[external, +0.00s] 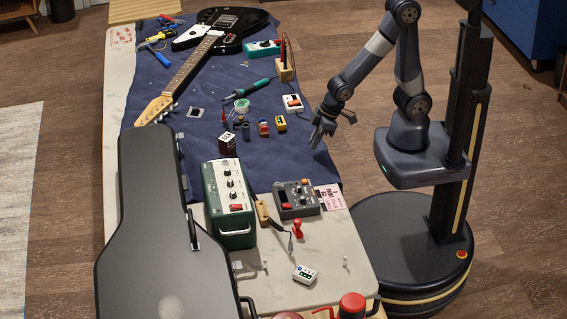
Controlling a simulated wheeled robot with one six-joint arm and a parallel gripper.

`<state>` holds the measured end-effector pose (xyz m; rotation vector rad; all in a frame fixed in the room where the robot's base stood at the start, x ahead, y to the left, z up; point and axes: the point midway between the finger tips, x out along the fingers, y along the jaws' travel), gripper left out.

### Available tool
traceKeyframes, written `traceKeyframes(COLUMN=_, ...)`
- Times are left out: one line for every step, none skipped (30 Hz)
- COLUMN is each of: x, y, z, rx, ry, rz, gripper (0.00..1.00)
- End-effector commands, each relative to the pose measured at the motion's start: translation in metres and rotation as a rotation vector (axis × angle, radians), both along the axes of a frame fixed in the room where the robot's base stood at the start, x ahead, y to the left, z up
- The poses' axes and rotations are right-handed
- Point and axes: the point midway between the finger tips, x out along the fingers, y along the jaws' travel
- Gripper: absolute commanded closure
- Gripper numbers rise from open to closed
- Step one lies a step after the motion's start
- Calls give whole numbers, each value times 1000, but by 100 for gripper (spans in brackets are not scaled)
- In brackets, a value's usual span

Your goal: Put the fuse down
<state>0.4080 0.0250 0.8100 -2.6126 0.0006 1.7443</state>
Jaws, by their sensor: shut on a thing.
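My gripper (317,142) is at the right edge of the blue cloth (195,135) on the workbench, fingers pointing down. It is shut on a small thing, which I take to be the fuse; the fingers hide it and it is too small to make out. I cannot tell how far the fingertips are above the cloth.
A white box with a red switch (292,103) and a wooden block with probes (285,73) stand behind. A green amplifier (230,205), grey pedal (296,199) and black guitar case (150,230) stand in front. The guitar (195,65) lies at the back left. Cloth below my gripper looks clear.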

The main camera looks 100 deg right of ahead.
Motion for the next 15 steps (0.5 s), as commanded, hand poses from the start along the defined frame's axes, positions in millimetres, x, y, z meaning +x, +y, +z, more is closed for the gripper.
traceKeyframes(x=0, y=0, z=-11, rx=0, ry=4, rz=0, gripper=100)
traceKeyframes(x=-1, y=0, z=-15, rx=-1, ry=5, rz=-1, gripper=100)
traceKeyframes(x=0, y=0, z=-19, rx=0, ry=3, rz=0, gripper=100)
traceKeyframes(x=0, y=0, z=-21, rx=0, ry=3, rz=0, gripper=100)
traceKeyframes(x=0, y=0, z=-23, rx=0, ry=3, rz=1, gripper=100)
traceKeyframes(x=0, y=0, z=-24, rx=0, ry=2, rz=1, gripper=100)
traceKeyframes(x=0, y=0, z=-24, rx=0, ry=1, rz=1, gripper=100)
traceKeyframes(x=0, y=0, z=-24, rx=0, ry=0, rz=1, gripper=100)
traceKeyframes(x=0, y=0, z=-23, rx=0, ry=0, rz=1, gripper=100)
traceKeyframes(x=0, y=0, z=-23, rx=0, ry=0, rz=1, gripper=100)
traceKeyframes(x=0, y=0, z=-23, rx=0, ry=0, rz=1, gripper=100)
traceKeyframes(x=0, y=0, z=-23, rx=0, ry=0, rz=0, gripper=100)
traceKeyframes(x=0, y=0, z=-23, rx=0, ry=0, rz=0, gripper=100)
traceKeyframes(x=0, y=0, z=-24, rx=0, ry=0, rz=0, gripper=100)
traceKeyframes(x=0, y=0, z=-25, rx=0, ry=0, rz=0, gripper=100)
